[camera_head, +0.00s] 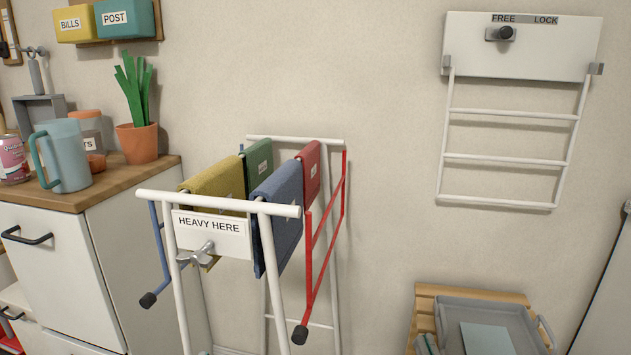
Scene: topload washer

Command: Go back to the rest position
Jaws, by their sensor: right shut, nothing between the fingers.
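I make out neither of my grippers in the head view. No fingers or fingertips show, so I cannot see where either gripper is relative to the things here.
A white drying rack (222,203) with cloths stands at centre. Its dark-tipped red arm (310,262) juts forward. Left is a white cabinet (62,262) with a mug (65,152) and plant pot (138,142). A wall rack (510,112) hangs right, above a grey tray (452,322). Bare wall lies between.

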